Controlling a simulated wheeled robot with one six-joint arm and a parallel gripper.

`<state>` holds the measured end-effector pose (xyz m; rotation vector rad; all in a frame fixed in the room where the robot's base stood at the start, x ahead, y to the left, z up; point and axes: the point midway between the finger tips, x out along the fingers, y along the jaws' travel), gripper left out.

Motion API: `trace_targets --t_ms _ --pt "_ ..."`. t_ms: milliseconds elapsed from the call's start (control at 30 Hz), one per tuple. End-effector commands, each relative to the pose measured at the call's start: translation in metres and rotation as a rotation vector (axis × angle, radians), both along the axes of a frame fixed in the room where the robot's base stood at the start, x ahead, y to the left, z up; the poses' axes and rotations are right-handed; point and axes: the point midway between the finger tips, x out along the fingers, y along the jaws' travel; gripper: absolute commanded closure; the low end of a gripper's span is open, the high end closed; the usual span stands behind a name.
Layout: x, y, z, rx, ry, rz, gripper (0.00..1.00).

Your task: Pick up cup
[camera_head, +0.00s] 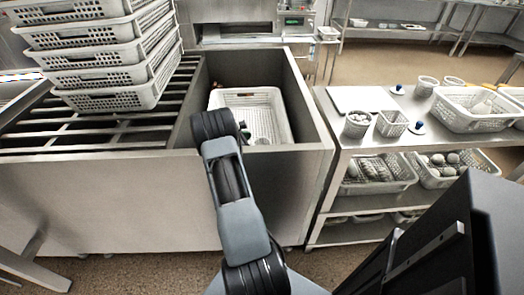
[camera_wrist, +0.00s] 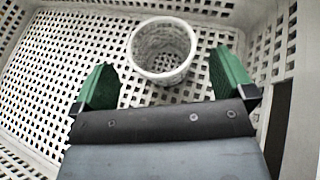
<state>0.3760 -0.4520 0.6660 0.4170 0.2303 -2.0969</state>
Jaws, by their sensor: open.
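A white perforated cup (camera_wrist: 162,50) stands in a white perforated basket (camera_wrist: 50,85), seen in the wrist view. My gripper (camera_wrist: 165,80) has green fingers spread apart, one on the left and one on the right, and it is open and empty. The cup is ahead of the fingers, roughly centred between them; whether they touch it cannot be told. In the head view the basket (camera_head: 225,97) sits in a deep metal sink, and my arm reaches down into it. My arm hides most of the gripper there, and the cup is not clearly visible.
The sink walls (camera_head: 310,105) rise around the basket. A stack of white baskets (camera_head: 105,50) stands on the slatted rack at left. The right-hand steel table (camera_head: 345,100) holds small perforated cups (camera_head: 392,123) and baskets.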

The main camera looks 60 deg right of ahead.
Motion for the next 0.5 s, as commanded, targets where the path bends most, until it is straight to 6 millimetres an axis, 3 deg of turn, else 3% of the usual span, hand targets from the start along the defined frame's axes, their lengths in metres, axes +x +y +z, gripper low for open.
trace_targets --t_ms 300,500 --pt "-0.020 -0.032 -0.017 0.000 0.000 -0.001 0.00" --pt "-0.021 -0.035 -0.016 0.000 0.000 0.002 0.00"
